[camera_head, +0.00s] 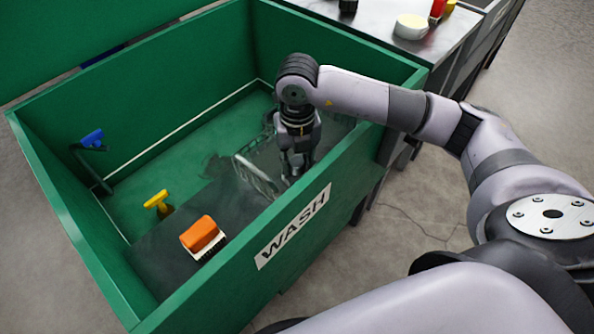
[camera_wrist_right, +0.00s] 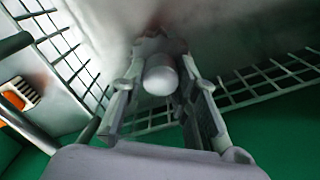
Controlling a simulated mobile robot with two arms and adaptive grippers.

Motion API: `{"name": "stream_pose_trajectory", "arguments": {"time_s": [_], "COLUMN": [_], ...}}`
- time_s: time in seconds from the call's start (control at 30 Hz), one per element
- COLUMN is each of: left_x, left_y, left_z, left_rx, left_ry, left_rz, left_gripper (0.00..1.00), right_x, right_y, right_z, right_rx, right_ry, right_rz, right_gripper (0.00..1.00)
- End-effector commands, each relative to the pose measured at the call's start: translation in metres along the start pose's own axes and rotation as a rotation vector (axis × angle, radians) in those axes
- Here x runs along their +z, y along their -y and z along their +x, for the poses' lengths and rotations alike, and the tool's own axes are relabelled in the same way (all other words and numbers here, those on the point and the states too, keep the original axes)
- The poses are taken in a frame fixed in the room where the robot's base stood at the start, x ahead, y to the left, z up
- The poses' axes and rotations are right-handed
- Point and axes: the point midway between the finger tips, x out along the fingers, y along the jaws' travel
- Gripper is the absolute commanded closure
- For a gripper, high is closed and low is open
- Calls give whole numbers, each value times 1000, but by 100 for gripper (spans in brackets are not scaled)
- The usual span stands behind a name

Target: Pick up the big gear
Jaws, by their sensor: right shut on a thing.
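My right gripper (camera_head: 297,160) reaches down into the green wash bin, beside a wire rack. In the right wrist view its fingers (camera_wrist_right: 165,98) are closed around a grey metal part with a rounded, stub-like end (camera_wrist_right: 160,75). In the head view the gripper and the dark bin floor hide the part. My left gripper is not in view.
The green bin (camera_head: 352,172) has high walls around my right gripper. A wire rack (camera_head: 257,177) stands close by. An orange brush (camera_head: 202,234), a yellow tool (camera_head: 157,200) and a blue-headed tool (camera_head: 92,138) are further left. A metal table (camera_head: 375,35) adjoins the bin.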

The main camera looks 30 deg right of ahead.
Motion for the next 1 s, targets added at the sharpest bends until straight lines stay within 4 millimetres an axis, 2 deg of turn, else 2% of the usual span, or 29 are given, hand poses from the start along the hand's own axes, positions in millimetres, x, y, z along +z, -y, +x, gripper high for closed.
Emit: {"name": "stream_pose_trajectory", "arguments": {"time_s": [0.27, 0.8, 1.0], "left_x": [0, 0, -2], "left_y": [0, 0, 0], "left_z": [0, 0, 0], "left_rx": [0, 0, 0], "left_ry": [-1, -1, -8], "left_rz": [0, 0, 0], "left_gripper": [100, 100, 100], "right_x": [0, 1, 1], "right_y": [0, 0, 0], "right_z": [0, -2, -13], "right_rx": [0, 2, 3], "right_ry": [0, 2, 4], "right_rz": [0, 0, 0], "right_gripper": [100, 100, 100]}}
